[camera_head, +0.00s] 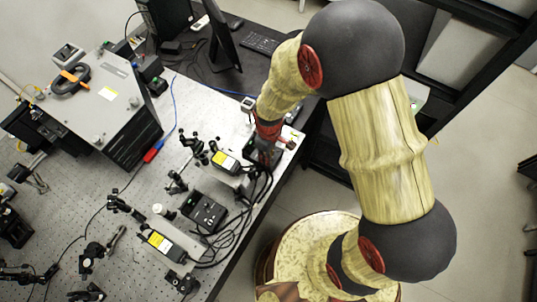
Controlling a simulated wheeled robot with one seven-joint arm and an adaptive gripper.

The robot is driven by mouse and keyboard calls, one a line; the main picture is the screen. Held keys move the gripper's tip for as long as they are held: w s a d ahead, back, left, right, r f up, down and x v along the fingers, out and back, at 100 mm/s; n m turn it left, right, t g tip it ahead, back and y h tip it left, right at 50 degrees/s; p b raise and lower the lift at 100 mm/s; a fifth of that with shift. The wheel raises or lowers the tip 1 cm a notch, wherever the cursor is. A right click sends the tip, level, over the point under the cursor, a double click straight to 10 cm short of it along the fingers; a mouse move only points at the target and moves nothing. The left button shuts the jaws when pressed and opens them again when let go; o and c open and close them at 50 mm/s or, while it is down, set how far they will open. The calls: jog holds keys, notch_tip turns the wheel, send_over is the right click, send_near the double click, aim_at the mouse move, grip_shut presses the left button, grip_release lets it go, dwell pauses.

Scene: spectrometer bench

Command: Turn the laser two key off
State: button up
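My gripper (264,149) points down at the right edge of the optical bench, over a dark box that it mostly hides. Its fingertips are small and dark here, so I cannot tell whether they are open or shut, or touching anything. A laser head with a yellow label (225,161) lies just left of my gripper. A second laser head with a yellow label (160,241) lies lower left. A black control box (203,213) sits between them, apart from my gripper. No key can be made out, and I cannot tell which laser is number two.
Black cables (238,222) loop along the bench edge below my gripper. Optics mounts (118,203) stand across the perforated bench (85,185). A large grey instrument (103,95) is at upper left. A monitor (224,42) and keyboard (260,43) are behind. Floor lies to the right.

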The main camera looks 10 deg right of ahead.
notch_tip(320, 180, up, 12)
dwell(0.5)
jog(key=shift+f, duration=0.1)
dwell(0.4)
jog(key=s+d+r+m+t+b, duration=0.5)
jog(key=s+d+r+m+b, duration=0.5)
jog(key=s+d+b, duration=0.2)
jog(key=shift+s+d+r+m+t+b, duration=0.35)
jog(key=shift+d+b, duration=0.1)
jog(key=shift+b, duration=0.8)
